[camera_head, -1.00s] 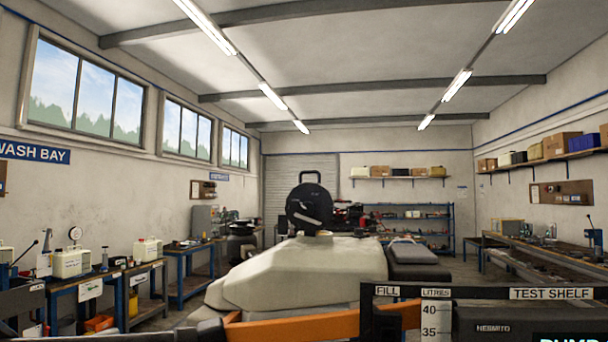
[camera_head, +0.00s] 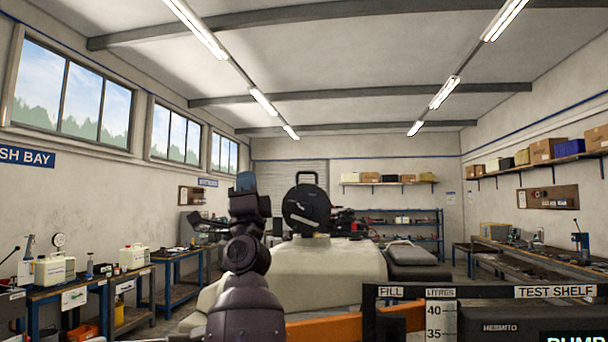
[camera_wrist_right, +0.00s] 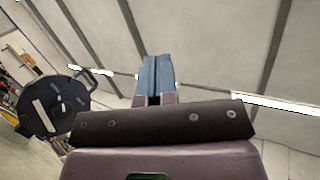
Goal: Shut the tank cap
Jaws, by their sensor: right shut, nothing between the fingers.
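The tank cap (camera_head: 306,209) is a black round lid with a loop handle. It stands open, tilted up on edge above the filler neck (camera_head: 312,241) of the cream tank (camera_head: 335,265). The cap also shows at the left in the right wrist view (camera_wrist_right: 48,108). My right gripper (camera_head: 246,182) points upward, just left of the cap in the head view and apart from it. Its blue fingers (camera_wrist_right: 153,76) are together and empty. My arm hides part of the tank's left side. My left gripper is not in view.
A black frame with a FILL and LITRES scale (camera_head: 436,322) and an orange bar (camera_head: 335,328) crosses the front right. Benches with bottles (camera_head: 52,269) line the left wall. A workbench (camera_head: 525,262) stands right. The air above the tank is open around the cap.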

